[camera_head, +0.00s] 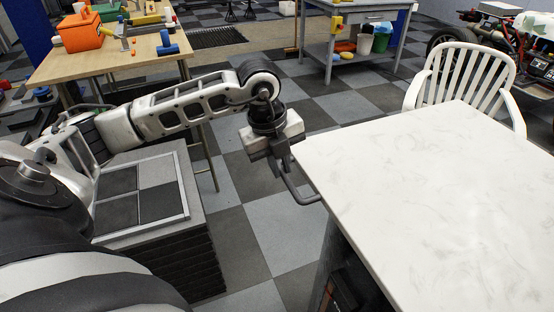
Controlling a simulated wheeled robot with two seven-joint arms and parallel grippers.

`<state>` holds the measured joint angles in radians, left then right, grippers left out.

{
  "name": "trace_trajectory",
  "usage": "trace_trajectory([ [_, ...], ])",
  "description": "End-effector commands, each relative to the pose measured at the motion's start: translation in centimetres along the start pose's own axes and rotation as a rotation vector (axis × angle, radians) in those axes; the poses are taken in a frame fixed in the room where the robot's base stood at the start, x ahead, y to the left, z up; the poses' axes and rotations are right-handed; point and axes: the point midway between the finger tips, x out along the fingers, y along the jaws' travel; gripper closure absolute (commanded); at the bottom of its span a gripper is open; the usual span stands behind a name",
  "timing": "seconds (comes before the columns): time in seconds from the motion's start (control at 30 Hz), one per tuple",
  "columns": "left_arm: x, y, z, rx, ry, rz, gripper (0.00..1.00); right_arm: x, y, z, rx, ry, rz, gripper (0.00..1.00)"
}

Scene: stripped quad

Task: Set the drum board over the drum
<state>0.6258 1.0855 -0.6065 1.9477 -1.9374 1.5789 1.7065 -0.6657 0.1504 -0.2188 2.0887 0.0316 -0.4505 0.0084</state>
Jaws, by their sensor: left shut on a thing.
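My left gripper (276,148) hangs from its arm, pointing down, just off the left edge of a large white marbled board (440,200). It is shut on a bent dark grey handle (297,193), which curves down and right toward the board's edge. I cannot tell whether the handle belongs to the board or to the dark body (343,270) under it. The white board lies level and fills the right of the view. No drum can be clearly made out; it may be hidden under the board. My right gripper is not in view.
A dark ribbed box (185,245) with a checkered top stands at lower left, under my arm. A white chair (465,75) stands behind the board. A wooden bench (110,57) with tools is at back left. Checkered floor (245,215) lies open between box and board.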

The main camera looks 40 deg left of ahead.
Motion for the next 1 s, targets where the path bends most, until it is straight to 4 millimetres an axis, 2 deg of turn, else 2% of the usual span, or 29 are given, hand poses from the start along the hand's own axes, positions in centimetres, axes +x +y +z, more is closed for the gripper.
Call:
trace_trajectory([
  [0.3,0.0,0.5,0.1,0.000,0.000,0.014,1.00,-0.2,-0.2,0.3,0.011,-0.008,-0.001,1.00],
  [0.33,0.0,0.5,0.1,-0.001,0.001,0.015,0.79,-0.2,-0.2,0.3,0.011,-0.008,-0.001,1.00],
  [0.4,0.0,0.5,0.1,-0.001,0.000,0.014,0.66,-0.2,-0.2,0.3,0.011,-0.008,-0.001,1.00],
  [0.77,-0.6,0.3,0.1,-0.001,-0.001,0.006,0.66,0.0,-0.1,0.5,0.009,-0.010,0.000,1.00],
  [0.87,-1.9,0.2,0.1,0.000,-0.003,0.004,0.66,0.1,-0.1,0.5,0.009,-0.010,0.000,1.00],
  [1.0,-4.9,0.2,0.2,-0.001,-0.005,0.002,0.66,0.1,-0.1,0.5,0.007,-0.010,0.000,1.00],
])
